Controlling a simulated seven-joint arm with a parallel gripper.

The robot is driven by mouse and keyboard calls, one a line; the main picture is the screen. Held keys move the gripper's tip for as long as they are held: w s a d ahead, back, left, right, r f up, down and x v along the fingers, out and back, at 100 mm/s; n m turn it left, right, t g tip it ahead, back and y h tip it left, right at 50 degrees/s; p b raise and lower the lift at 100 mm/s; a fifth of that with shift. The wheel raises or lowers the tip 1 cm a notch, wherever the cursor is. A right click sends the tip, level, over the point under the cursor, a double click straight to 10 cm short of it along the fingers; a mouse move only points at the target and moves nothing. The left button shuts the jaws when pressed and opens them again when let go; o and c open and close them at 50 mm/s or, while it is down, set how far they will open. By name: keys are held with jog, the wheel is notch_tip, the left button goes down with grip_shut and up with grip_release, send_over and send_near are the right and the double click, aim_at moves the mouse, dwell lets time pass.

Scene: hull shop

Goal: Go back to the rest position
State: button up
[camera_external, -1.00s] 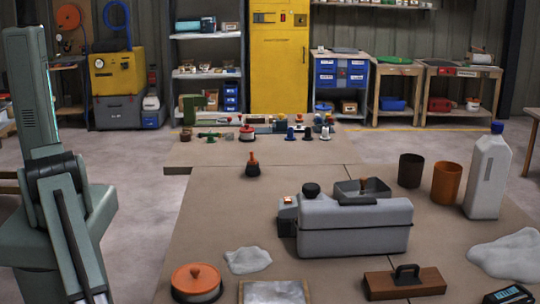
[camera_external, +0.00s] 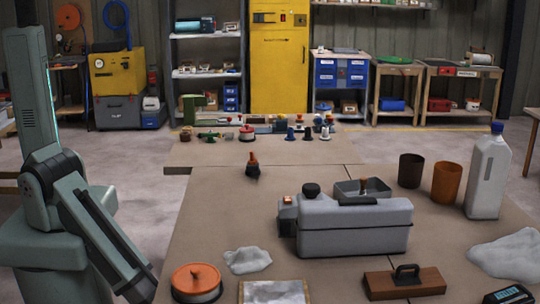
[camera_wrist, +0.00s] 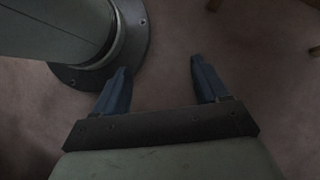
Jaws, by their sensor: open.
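My gripper (camera_wrist: 158,78) shows in the wrist view with its two blue fingers spread apart and nothing between them. It hangs over bare floor, close to the round foot of my own base. In the external view my arm stands at the left, beside the table, with a link slanting down to the right; the gripper itself is out of sight there, below the picture's lower edge.
The table (camera_external: 225,215) lies right of my arm. An orange-lidded pot (camera_external: 196,282) is near its left edge, closest to my arm. A grey case (camera_external: 353,228), a wooden block with a handle (camera_external: 404,283), cups and a white jug (camera_external: 487,178) stand further right.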

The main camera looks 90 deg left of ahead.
jog(key=s+a+r+n+g+h, duration=0.2)
jog(key=s+a+n+h, duration=0.3)
jog(key=s+n, duration=0.5)
jog(key=shift+a+r+n+g+h, duration=0.4)
jog(key=shift+n+g+h, duration=0.1)
jog(key=shift+n+g, duration=0.25)
